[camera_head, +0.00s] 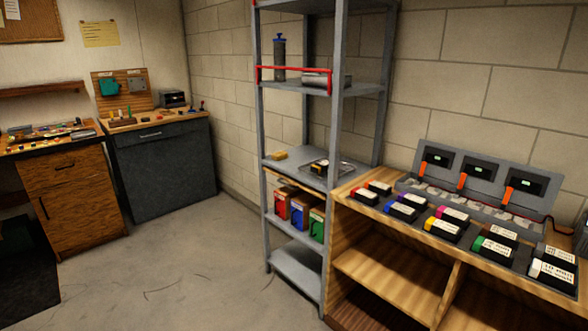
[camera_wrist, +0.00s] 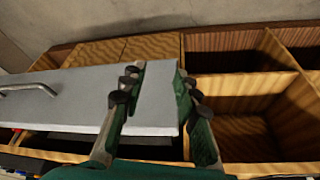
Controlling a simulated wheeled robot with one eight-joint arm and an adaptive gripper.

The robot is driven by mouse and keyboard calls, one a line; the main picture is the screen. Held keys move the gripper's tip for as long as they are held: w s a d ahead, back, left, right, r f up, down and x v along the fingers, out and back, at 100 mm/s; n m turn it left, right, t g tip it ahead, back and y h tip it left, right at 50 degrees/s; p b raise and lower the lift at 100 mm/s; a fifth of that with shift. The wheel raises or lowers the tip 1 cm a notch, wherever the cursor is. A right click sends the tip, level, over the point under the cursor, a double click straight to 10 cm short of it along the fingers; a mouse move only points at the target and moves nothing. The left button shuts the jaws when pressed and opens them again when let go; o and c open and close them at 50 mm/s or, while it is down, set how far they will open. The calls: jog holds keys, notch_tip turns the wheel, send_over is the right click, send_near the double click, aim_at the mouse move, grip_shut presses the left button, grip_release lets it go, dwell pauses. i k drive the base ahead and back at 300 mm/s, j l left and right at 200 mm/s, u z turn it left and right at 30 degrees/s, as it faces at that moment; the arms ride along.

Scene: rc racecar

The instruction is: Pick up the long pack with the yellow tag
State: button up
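The pack with the yellow tag (camera_head: 442,229) lies on the dark mat on the wooden bench at right in the head view, in the front row between a blue-tagged pack (camera_head: 401,212) and a green-tagged pack (camera_head: 492,249). It has a dark body and a white label. My gripper (camera_wrist: 160,75) shows only in the wrist view. Its two fingers are apart, with a grey panel visible between and behind them; I see nothing clearly held. I cannot make out the yellow-tagged pack in the wrist view.
Other packs with coloured tags lie close around it. A grey charger station (camera_head: 475,180) stands behind. A grey metal shelf (camera_head: 337,200) rises left of the bench (camera_head: 345,240). A grey panel with a handle (camera_wrist: 70,85) and wooden compartments (camera_wrist: 240,130) fill the wrist view. Open floor (camera_head: 190,270) lies left.

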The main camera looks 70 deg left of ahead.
aim_at(321, 167)
jog(key=u, duration=2.25)
